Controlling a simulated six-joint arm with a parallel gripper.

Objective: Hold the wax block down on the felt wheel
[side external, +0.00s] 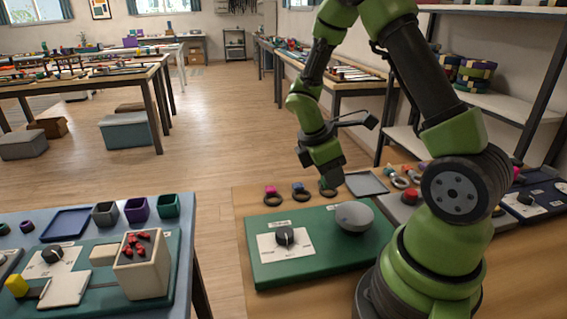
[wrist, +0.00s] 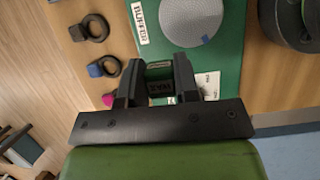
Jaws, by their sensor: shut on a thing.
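The felt wheel (side external: 354,216) is a grey disc on the right of the green board (side external: 275,271). It also shows at the top of the wrist view (wrist: 191,18), beside a label reading "BUFFER". My gripper (wrist: 158,80) is shut on a small dark block (wrist: 160,87) with faint lettering, which I take to be the wax block. Green shows just beyond it between the fingers. The block is hidden there.
A black knob (side external: 284,236) sits on a white panel at the board's left. Several dark rings with coloured pieces, one pink (side external: 271,190) and one blue (side external: 299,187), lie behind the board. A grey tray (side external: 366,184) lies behind the wheel.

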